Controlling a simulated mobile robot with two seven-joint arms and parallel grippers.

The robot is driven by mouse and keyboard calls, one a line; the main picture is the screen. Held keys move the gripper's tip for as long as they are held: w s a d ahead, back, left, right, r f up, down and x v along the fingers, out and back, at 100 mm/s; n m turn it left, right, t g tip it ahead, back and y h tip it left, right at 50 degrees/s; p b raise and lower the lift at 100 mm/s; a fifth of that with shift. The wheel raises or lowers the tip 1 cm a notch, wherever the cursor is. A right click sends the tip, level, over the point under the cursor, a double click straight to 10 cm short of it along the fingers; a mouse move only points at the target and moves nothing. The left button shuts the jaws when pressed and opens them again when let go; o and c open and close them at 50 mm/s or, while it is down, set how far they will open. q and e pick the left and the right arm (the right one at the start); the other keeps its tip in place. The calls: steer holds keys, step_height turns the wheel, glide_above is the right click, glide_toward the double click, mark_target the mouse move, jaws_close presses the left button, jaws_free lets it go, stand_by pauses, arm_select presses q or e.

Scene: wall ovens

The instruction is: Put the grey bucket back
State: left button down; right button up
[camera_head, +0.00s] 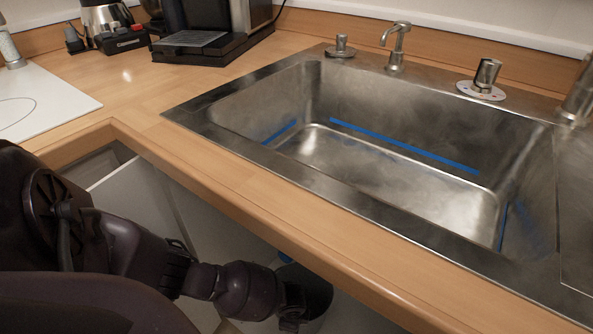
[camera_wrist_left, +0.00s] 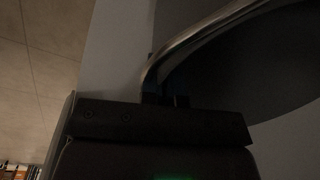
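The grey bucket (camera_head: 318,290) shows in the head view as a dark round shape below the counter's front edge, partly hidden by the counter and my left arm. My left gripper (camera_head: 291,314) is at the bucket's left side in the head view. In the wrist view, its dark fingers (camera_wrist_left: 168,99) meet the lower end of the curved rim. It is too dark to tell whether they are closed on it. My right gripper is out of view.
The wooden counter (camera_head: 250,198) overhangs my left arm. A steel sink (camera_head: 400,185) with blue strips and a faucet (camera_head: 397,45) is set into it. An open white cabinet or drawer (camera_head: 130,195) is beside my arm. A coffee machine (camera_head: 215,30) stands at the back.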

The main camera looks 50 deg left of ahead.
arm_select(q)
steer(key=shift+w+a, duration=0.15)
steer(key=shift+f, duration=0.25)
steer(key=c, duration=1.4)
jaws_free()
steer(key=shift+o, duration=0.2)
